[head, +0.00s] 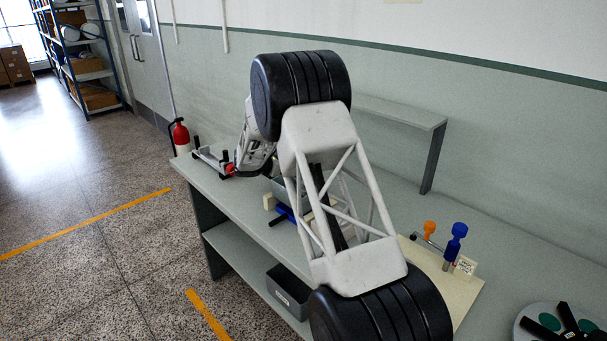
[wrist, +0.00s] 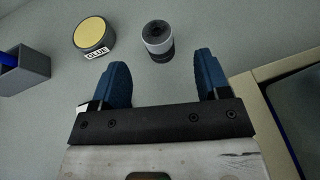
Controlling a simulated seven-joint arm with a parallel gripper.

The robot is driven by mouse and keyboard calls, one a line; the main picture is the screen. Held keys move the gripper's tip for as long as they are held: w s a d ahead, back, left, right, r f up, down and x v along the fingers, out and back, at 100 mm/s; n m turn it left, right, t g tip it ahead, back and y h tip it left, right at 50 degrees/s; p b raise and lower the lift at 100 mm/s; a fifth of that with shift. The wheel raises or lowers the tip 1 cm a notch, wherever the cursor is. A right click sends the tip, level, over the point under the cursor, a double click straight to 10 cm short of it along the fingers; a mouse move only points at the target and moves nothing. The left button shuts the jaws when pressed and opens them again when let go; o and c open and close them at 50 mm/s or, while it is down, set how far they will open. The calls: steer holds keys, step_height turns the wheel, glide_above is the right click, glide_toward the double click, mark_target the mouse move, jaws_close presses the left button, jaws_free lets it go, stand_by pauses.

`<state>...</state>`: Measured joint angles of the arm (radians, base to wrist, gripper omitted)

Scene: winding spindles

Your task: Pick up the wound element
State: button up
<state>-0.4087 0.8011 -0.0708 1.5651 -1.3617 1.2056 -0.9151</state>
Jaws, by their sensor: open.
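In the wrist view a short upright cylinder (wrist: 158,39) with a dark top, a pale grey band and a black lower part stands on the grey bench. It may be the wound element; I cannot tell for sure. My gripper (wrist: 160,66) is open, with its two blue fingers apart and nothing between them. The cylinder lies just beyond the fingertips, roughly midway between them in the picture. In the head view my own arm covers the middle of the bench, and the cylinder and fingers cannot be made out there.
In the wrist view a yellow-topped glue tin (wrist: 93,34) and a grey bin (wrist: 23,70) are at left, and a beige-framed dark tray (wrist: 250,92) is at right.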

steer(key=shift+x, duration=1.25)
steer(key=shift+w, duration=0.1)
steer(key=shift+x, duration=2.55)
steer(key=shift+f, duration=0.1)
steer(key=c, duration=1)
steer(key=shift+a+r, duration=0.1)
steer(key=shift+r, duration=4.9)
